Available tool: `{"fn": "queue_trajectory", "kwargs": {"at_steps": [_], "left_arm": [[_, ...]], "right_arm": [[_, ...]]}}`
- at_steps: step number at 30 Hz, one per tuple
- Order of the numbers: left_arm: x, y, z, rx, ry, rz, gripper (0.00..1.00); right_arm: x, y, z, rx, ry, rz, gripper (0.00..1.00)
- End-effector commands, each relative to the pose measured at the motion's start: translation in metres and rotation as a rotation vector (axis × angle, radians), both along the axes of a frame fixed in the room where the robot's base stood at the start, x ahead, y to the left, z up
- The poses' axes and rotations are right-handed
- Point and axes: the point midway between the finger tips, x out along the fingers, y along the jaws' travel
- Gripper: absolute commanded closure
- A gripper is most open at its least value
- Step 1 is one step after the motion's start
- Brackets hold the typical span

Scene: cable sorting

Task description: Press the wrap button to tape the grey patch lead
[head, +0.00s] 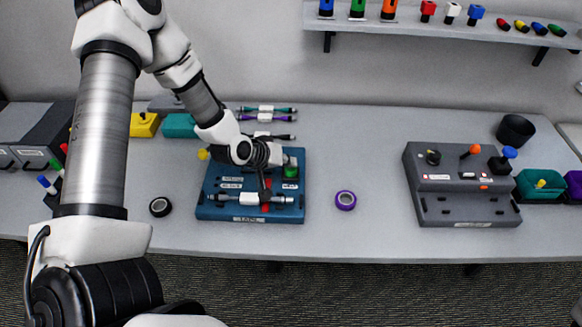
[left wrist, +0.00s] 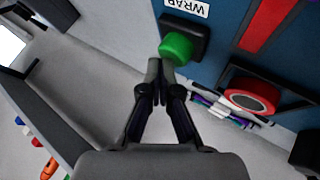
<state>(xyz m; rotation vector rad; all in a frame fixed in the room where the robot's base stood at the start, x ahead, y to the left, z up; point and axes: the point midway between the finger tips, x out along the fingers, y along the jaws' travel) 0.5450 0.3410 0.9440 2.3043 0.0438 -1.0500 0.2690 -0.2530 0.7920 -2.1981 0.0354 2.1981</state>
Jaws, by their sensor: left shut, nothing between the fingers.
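The blue taping station (head: 212,201) stands on the table, with a green wrap button (head: 291,172) at its back right. The button, labelled WRAP, also shows in the left wrist view (left wrist: 177,47). A grey lead (head: 250,199) lies across the front of the station, partly hidden by my arm. My left gripper (head: 285,163) is shut and empty, over the back right of the station. In the left wrist view its fingertips (left wrist: 157,66) are right by the button's edge; I cannot tell whether they touch it. My right gripper is in neither view.
A purple tape roll (head: 345,200) lies right of the station and a black roll (head: 160,207) left of it. Several cables (head: 265,117) lie behind. A grey console (head: 460,190) with knobs stands at the right. The table between roll and console is clear.

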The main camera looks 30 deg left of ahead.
Motion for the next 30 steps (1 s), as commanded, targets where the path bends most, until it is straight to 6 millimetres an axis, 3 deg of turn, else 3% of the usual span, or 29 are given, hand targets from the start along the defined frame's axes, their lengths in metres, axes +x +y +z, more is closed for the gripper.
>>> {"fn": "queue_trajectory", "kwargs": {"at_steps": [11,21,30], "left_arm": [[0.0,0.0,-0.002,0.0,0.001,-0.001,1.0],[0.0,0.0,0.019,0.0,0.001,-0.001,1.0],[0.0,0.0,0.019,0.0,0.001,-0.001,1.0]], "right_arm": [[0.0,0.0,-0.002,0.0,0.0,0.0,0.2],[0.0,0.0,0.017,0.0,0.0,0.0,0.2],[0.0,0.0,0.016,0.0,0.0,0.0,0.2]]}}
